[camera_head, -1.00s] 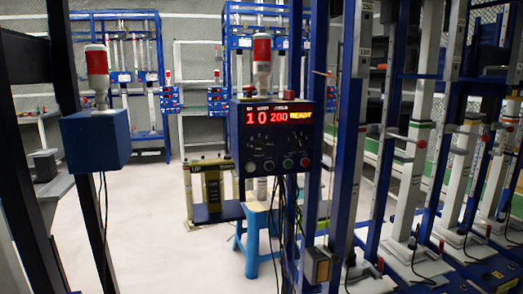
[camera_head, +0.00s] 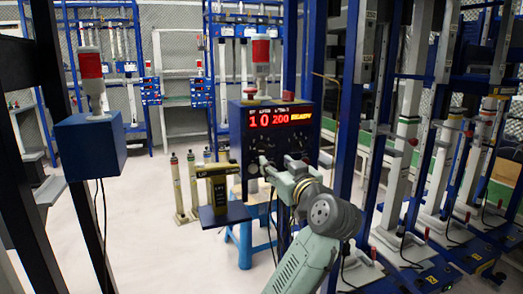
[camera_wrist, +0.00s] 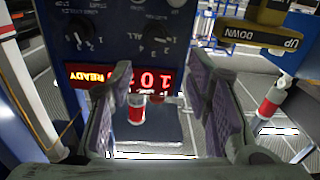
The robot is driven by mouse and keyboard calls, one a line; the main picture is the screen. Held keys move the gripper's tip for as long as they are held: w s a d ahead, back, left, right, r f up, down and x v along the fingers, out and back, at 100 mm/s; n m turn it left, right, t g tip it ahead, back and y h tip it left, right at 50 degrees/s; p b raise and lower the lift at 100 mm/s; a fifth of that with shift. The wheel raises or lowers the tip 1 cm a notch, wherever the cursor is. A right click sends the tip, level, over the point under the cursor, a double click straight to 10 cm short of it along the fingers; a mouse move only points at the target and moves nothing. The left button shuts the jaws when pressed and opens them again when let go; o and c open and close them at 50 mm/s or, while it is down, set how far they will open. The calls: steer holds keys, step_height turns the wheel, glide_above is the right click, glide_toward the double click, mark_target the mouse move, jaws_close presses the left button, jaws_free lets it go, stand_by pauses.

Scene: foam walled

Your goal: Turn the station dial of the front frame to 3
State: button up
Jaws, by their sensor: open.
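The control box of the front frame (camera_head: 240,138) is dark blue, with a red and yellow display (camera_head: 282,117) reading 10, 200 and READY. In the wrist view it appears upside down, with two black dials on its face. The dial at centre (camera_wrist: 155,35) has numerals and "ALL" around it; the other dial (camera_wrist: 78,38) is at left, also with numerals. Which numeral each pointer marks is too small to tell. My gripper (camera_wrist: 160,75) is open and empty before the panel, its fingers apart from both dials. In the head view my gripper and wrist hide the panel's lower part.
A red and white lamp (camera_head: 262,60) stands on top of the box. A black and yellow UP/DOWN block (camera_head: 220,190) is left of my gripper, close by in the wrist view. A blue stool (camera_head: 245,235) is below. Blue uprights (camera_head: 350,130) stand at right.

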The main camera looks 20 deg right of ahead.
mark_target(264, 152)
steer(key=w+p, duration=0.1)
steer(key=w, duration=0.2)
steer(key=w+p, duration=0.1)
steer(key=w, duration=0.3)
steer(key=w+p, duration=0.1)
steer(key=w, duration=0.2)
steer(key=shift+w+d+f, duration=0.2)
steer(key=shift+d+f, duration=0.1)
steer(key=shift+c, duration=0.4)
jaws_close()
